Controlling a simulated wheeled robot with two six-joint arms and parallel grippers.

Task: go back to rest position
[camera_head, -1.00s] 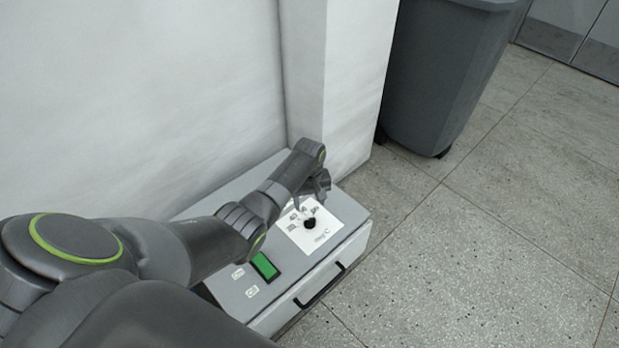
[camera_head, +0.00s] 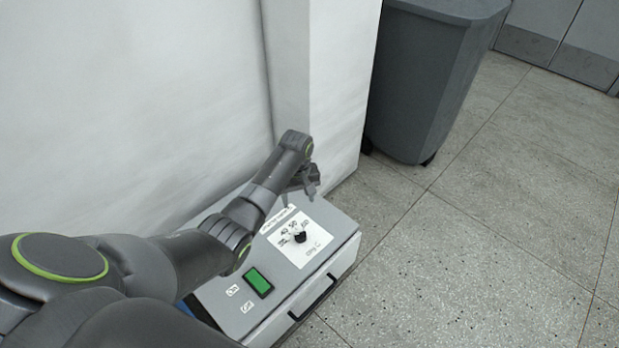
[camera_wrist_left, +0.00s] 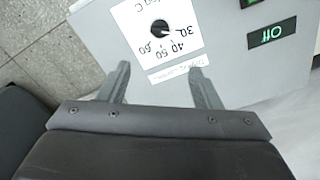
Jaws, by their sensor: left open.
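My left gripper (camera_head: 312,180) is above the far end of a grey control box, beyond its black knob. In the left wrist view the two fingers of my left gripper (camera_wrist_left: 158,85) are apart with nothing between them. The black knob (camera_head: 300,237) sits on a white dial label (camera_head: 318,255) on top of the grey box (camera_head: 222,312). In the left wrist view the knob (camera_wrist_left: 160,28) is ahead of the fingertips and apart from them, with numbers around it. My right gripper is not in view.
A white wall (camera_head: 130,100) with a pillar (camera_head: 335,90) stands close behind the arm. A grey bin (camera_head: 420,85) is at the back. Floor at right is clear.

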